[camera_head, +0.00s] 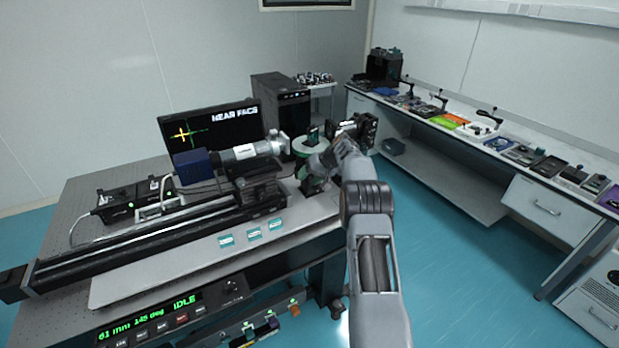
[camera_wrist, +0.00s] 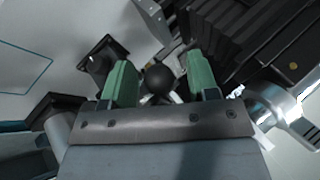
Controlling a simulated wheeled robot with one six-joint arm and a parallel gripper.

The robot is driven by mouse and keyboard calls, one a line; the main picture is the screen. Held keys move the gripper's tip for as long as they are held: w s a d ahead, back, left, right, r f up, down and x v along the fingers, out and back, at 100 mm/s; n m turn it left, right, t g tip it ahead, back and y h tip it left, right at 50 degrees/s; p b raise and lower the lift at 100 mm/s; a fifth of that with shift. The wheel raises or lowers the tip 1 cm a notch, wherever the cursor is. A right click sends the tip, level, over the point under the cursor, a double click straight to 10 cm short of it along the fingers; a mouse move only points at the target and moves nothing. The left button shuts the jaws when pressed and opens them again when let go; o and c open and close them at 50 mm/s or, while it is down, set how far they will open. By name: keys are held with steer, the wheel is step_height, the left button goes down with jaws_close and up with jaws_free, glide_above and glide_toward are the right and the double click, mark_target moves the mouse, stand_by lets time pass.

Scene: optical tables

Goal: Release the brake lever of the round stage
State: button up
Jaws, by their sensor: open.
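My gripper (camera_wrist: 158,72) is open, with its two green fingertips apart in the wrist view. A black ball knob (camera_wrist: 158,84) shows between the fingertips; it looks like the end of the brake lever. I cannot tell whether a finger touches it, and the lever's shaft is hidden. In the head view, a round part with a pale green rim (camera_head: 306,147), probably the round stage, stands at the right end of the table. My arm and gripper are beside and partly in front of it, so the lever cannot be made out there.
A monitor (camera_head: 222,128) stands behind. The control panel (camera_head: 165,318) reads "61 mm 145 deg IDLE". A bench (camera_head: 480,135) with many items runs along the right.

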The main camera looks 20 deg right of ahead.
steer(key=b+v, duration=0.2)
steer(key=v, duration=1.1)
steer(key=shift+d+r, duration=0.25)
steer(key=shift+r, duration=0.05)
steer(key=s+f+m+g+h, duration=0.2)
steer(key=s+f+m, duration=0.1)
steer(key=f, duration=0.4)
steer(key=s+a+r+n+h, duration=0.1)
steer(key=s+a, duration=0.6)
steer(key=s, duration=0.3)
steer(key=s+a+r+n+t+h, duration=0.1)
steer(key=s+a+r+n+h, duration=0.1)
steer(key=s+a, duration=0.5)
steer(key=s+a+r+n+t+h+b, duration=0.1)
steer(key=s+a, duration=0.6)
steer(key=s, duration=0.7)
steer(key=shift+s+a+r, duration=0.2)
steer(key=shift+s+r, duration=0.15)
steer(key=shift+r, duration=0.05)
